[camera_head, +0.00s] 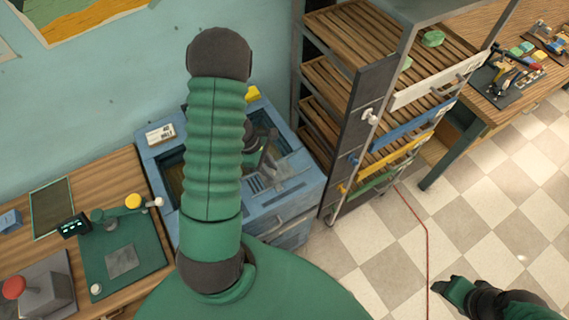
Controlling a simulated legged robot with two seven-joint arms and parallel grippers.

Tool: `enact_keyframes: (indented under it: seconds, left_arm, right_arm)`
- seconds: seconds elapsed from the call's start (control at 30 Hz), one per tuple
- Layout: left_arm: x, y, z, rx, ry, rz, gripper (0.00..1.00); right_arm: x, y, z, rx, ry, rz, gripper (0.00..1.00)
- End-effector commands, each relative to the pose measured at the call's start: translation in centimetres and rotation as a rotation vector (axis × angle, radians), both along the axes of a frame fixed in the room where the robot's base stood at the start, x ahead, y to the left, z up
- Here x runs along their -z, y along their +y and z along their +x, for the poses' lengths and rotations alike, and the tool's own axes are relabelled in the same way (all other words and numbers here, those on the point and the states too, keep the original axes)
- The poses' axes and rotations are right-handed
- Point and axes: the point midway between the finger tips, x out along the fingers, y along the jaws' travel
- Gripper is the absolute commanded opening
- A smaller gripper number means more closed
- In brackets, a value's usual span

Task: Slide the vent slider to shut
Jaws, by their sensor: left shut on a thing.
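A blue box-shaped machine (300,200) stands against the wall, with dark window-like openings and slots in its top. My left arm crosses in front of it and hides much of its top. My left gripper (262,160), dark grey, is low over the machine's top, partly behind the arm. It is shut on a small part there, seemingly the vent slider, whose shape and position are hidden. My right gripper (440,287) is at the lower right above the floor, far from the machine; its fingers are too small to read.
A slatted wooden rack (345,80) with coloured rails and a white knob (370,117) on its side panel stands right of the machine. A wooden bench (100,195) with a green mat is at left. Another table (480,95) holds tools. A red cord crosses the tiled floor.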

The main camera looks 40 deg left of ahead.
Motion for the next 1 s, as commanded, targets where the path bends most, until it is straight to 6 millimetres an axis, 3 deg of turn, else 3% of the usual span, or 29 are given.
enact_keyframes:
  seconds: [0.03, 0.2, 0.6, 0.63, 0.77, 1.0]
  left_arm:
    - [0.1, 1.1, -1.0, -0.013, -0.007, 0.014, 0.0]
    - [0.0, 2.0, -4.2, -0.01, -0.006, 0.014, 0.0]
    - [-0.1, 2.1, -5.2, -0.005, -0.003, 0.013, 0.0]
    - [-0.1, 2.1, -5.3, -0.005, -0.003, 0.013, 0.27]
    - [-0.1, 1.9, -5.2, -0.004, -0.002, 0.008, 0.44]
    - [0.0, 1.6, -5.1, -0.001, -0.001, 0.004, 0.45]
  right_arm:
    - [0.7, 0.0, 0.0, 0.0, 0.0, 0.0, 0.57]
    - [1.2, 0.0, 0.0, 0.0, 0.0, 0.0, 0.57]
    - [1.3, 0.0, 0.0, 0.0, 0.0, 0.0, 0.57]
    - [1.3, 0.0, 0.0, 0.0, 0.0, 0.0, 0.57]
    - [1.3, 0.0, 0.0, 0.0, 0.0, 0.0, 0.57]
    - [1.3, 0.0, 0.0, 0.0, 0.0, 0.0, 0.57]
